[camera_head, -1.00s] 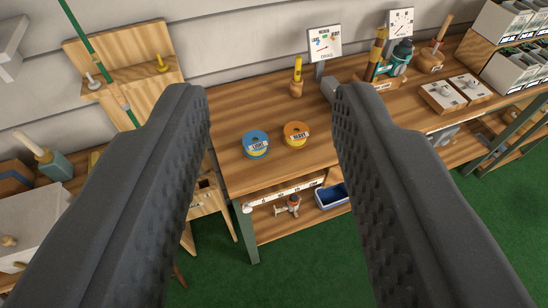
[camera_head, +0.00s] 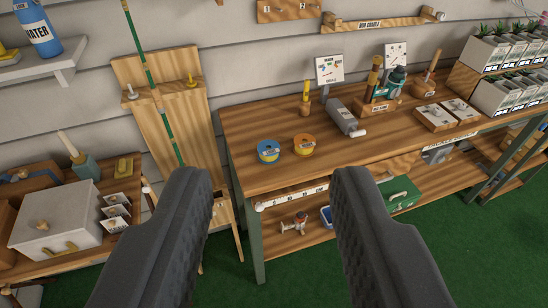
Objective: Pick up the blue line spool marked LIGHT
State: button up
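The blue line spool (camera_head: 268,151) marked LIGHT lies on the wooden workbench top (camera_head: 240,119), near its left front edge. An orange spool (camera_head: 304,144) lies just to its right, a little apart. My gripper (camera_head: 270,180) is open and empty, its two dark fingers well apart in the lower part of the view. The blue spool shows beyond and above the fingertips, between them, and nothing touches it. The gripper's distance from the spool is hard to tell.
A grey cylindrical device (camera_head: 341,115) stands right of the spools, with a fishing reel (camera_head: 391,84) behind. A green rod (camera_head: 150,85) leans on a wooden rack (camera_head: 165,110) at left. A white box (camera_head: 55,222) stands lower left. The bench around the spools is mostly clear.

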aim_at(268, 150)
jog(key=u, duration=0.1)
jog(key=i, duration=0.9)
jog(key=z, duration=0.1)
